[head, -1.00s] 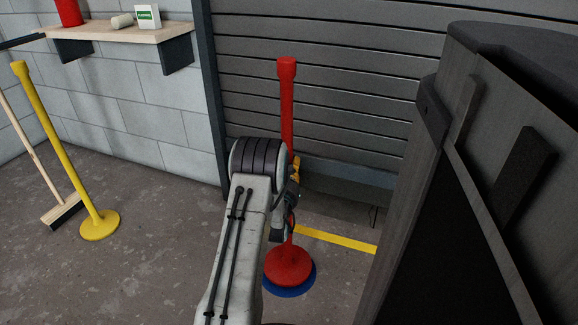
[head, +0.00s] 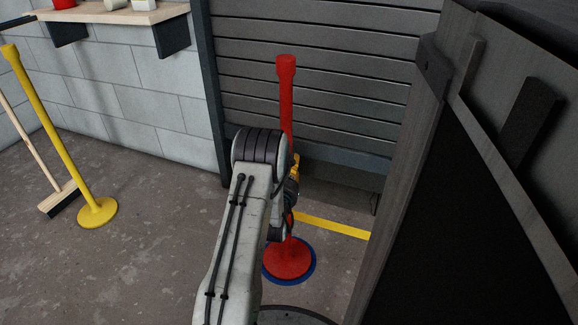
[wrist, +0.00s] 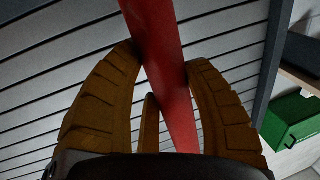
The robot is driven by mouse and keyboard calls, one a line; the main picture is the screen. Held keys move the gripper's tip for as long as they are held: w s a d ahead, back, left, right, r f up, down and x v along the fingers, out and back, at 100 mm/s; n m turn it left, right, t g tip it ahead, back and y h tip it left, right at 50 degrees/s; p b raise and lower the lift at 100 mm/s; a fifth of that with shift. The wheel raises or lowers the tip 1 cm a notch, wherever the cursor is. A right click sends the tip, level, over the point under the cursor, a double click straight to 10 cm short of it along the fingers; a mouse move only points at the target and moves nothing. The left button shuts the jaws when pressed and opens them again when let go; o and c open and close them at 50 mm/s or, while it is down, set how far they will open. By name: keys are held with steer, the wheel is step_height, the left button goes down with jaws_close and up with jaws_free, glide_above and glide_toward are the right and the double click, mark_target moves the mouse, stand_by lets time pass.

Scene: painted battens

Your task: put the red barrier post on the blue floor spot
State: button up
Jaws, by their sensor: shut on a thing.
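The red barrier post (head: 287,95) stands upright in the head view, with its round red base (head: 289,262) over the blue floor spot (head: 289,283). A blue rim shows around the front and sides of the base; I cannot tell whether the base touches the floor. My gripper (wrist: 162,62) is shut on the post's shaft, with its orange-brown fingers on either side in the wrist view. In the head view my arm hides most of the gripper and part of the shaft.
A yellow post (head: 52,130) and a broom (head: 60,198) stand at the left by the block wall. A shelf (head: 110,13) is above them. A slatted shutter (head: 345,75) is behind the red post. A dark grey panelled structure (head: 480,190) fills the right side. A yellow line (head: 335,227) crosses the floor.

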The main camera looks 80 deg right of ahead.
steer(key=o, duration=1.2)
steer(key=a, duration=0.4)
steer(key=a+p, duration=0.1)
steer(key=a, duration=0.3)
steer(key=a+p, duration=0.1)
steer(key=a, duration=0.3)
steer(key=shift+w, duration=0.25)
steer(key=shift+r, duration=0.1)
